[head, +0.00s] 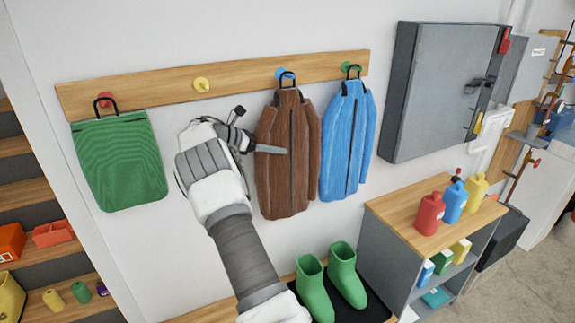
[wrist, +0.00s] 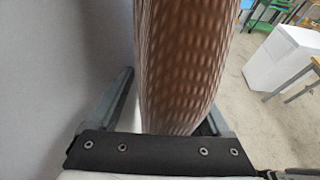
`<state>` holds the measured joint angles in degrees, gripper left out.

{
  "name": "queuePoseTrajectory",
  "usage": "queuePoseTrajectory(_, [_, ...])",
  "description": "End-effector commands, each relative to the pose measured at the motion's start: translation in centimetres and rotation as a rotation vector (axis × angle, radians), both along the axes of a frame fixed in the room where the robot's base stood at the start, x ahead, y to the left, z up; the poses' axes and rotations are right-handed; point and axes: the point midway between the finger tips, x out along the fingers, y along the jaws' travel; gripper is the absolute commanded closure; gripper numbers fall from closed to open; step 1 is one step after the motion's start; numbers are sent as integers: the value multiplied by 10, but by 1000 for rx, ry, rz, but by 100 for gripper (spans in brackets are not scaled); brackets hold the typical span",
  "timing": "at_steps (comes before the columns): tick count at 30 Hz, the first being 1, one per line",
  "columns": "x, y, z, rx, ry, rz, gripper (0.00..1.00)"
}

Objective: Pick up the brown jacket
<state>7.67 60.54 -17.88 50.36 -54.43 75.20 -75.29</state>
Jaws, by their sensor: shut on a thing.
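The brown jacket (head: 287,185) hangs by its black loop from a blue peg (head: 286,77) on the wooden wall rack (head: 235,82). My gripper (head: 268,146) reaches its left side from the left. One finger lies across the jacket's front; the other finger is mostly hidden. In the wrist view the brown jacket (wrist: 185,65) fills the space between the two fingers of my gripper (wrist: 172,105). My gripper is shut on the jacket, which still hangs upright against the wall.
A blue jacket (head: 347,140) hangs close on the right, and a green bag (head: 118,162) hangs at the left. A yellow peg (head: 201,84) is empty. Green boots (head: 345,275) stand below. A grey wall cabinet (head: 435,90) and a shelf unit with bottles (head: 410,228) are at the right.

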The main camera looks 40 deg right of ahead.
Motion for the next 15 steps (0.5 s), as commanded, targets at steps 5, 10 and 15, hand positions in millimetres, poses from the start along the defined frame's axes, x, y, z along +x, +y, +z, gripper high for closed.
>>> queuePoseTrajectory(5, [0, 0, 3, -4, -1, 0, 100])
queuePoseTrajectory(10, [0, -1, 6, -5, -3, 1, 100])
queuePoseTrajectory(15, [-1, 0, 18, -5, -2, 0, 100])
